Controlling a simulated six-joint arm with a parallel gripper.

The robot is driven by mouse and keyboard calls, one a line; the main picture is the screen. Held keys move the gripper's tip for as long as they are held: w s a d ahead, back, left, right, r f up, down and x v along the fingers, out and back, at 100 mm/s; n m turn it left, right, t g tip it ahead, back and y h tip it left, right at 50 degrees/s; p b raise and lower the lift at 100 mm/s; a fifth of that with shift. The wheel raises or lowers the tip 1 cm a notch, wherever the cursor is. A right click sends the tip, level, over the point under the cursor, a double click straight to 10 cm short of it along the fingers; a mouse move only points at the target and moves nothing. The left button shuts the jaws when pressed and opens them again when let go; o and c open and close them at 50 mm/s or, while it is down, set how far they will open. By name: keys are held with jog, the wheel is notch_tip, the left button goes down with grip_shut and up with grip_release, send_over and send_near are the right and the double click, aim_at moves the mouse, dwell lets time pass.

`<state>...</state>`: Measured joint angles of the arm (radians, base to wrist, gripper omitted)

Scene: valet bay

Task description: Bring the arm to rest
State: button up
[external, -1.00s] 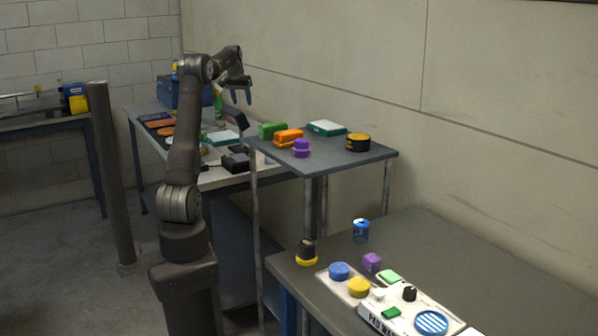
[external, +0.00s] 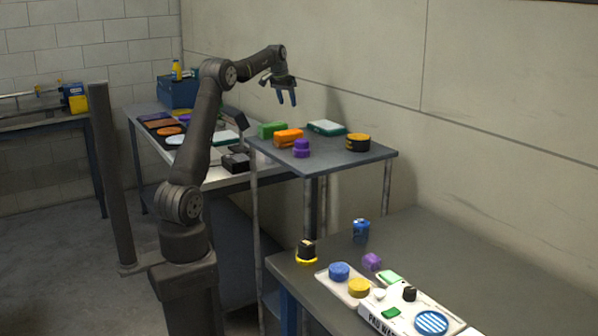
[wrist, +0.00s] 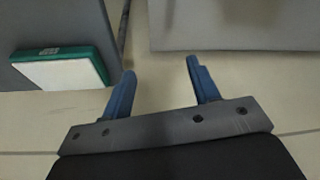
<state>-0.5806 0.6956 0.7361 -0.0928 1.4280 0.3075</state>
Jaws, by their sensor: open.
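My gripper (external: 287,98) is raised in the air above the small grey shelf table (external: 350,160) in the external view. Its blue fingers point down, stand apart and hold nothing. In the wrist view the two blue fingers of my gripper (wrist: 160,80) are spread, with bare floor or wall surface between them. A green and white block (wrist: 62,70) lies on a dark surface at the left of the wrist view, apart from the fingers.
The shelf table carries a green block (external: 272,129), orange block (external: 288,138), purple knob-like piece (external: 301,148) and black-yellow tin (external: 357,142). A front bench (external: 440,250) holds pads and a blue can (external: 361,230). A dark post (external: 112,180) stands left of my arm.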

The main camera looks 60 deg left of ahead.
jog(key=w+d+m, duration=0.1)
jog(key=w+d, duration=0.1)
jog(key=d, duration=0.2)
jog(key=w+d+m, duration=0.1)
jog(key=w+d, duration=0.2)
jog(key=d, duration=0.1)
jog(key=w+d, duration=0.3)
jog(key=d, duration=0.1)
jog(key=shift+d+r+m+h, duration=0.15)
jog(key=shift+m+h, duration=0.25)
